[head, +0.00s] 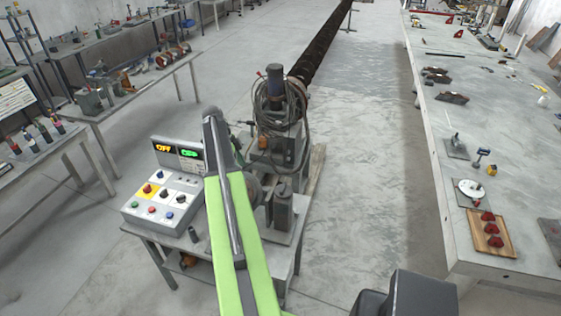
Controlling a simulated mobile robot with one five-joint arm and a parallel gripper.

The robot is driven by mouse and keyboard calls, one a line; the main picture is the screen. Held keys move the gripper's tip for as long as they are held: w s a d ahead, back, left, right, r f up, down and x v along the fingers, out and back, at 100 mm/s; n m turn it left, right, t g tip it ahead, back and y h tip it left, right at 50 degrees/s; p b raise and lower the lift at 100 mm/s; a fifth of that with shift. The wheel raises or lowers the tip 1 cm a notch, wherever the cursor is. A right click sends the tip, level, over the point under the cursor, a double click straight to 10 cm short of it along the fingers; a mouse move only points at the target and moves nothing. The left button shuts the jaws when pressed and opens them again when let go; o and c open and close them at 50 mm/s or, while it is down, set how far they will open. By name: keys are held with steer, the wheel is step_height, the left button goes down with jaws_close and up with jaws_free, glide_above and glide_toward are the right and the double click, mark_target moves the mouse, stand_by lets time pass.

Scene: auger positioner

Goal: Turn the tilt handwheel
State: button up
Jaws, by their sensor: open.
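The auger positioner (283,150) stands on a low grey table, with a dark motor and coiled cables on top and a long dark auger running away behind it. My green and grey arm (238,230) reaches up from the bottom across the machine's left side. A round grey part (254,190) shows just right of my arm, partly hidden; I cannot tell whether it is the tilt handwheel. No other handwheel is clear on the machine. My gripper's fingers cannot be made out past the dark end of my arm, so contact with the machine cannot be judged.
A control box (163,200) with coloured buttons and lit displays stands left of my arm. A long workbench (455,110) with tools and a white disc (470,188) runs along the right. Benches with tools line the left. The floor (365,150) between machine and right bench is clear.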

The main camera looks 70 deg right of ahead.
mark_target(283, 187)
steer(key=s+d+r+m+p, duration=0.2)
steer(key=s+d+r+m, duration=0.3)
steer(key=s+d, duration=0.25)
steer(key=shift+g+y, duration=0.3)
steer(key=b+x, duration=1)
steer(key=x, duration=0.1)
steer(key=b+x, duration=0.5)
steer(key=x, duration=0.1)
steer(key=shift+s+a+b, duration=0.15)
steer(key=shift+a+b, duration=0.2)
steer(key=shift+s+f, duration=0.2)
steer(key=shift+f, duration=0.05)
steer(key=shift+r, duration=0.1)
steer(key=c, duration=1.4)
steer(key=shift+o, duration=1)
steer(key=shift+a, duration=0.3)
steer(key=shift+d, duration=0.2)
steer(key=shift+c, duration=0.9)
steer(key=shift+n, duration=0.5)
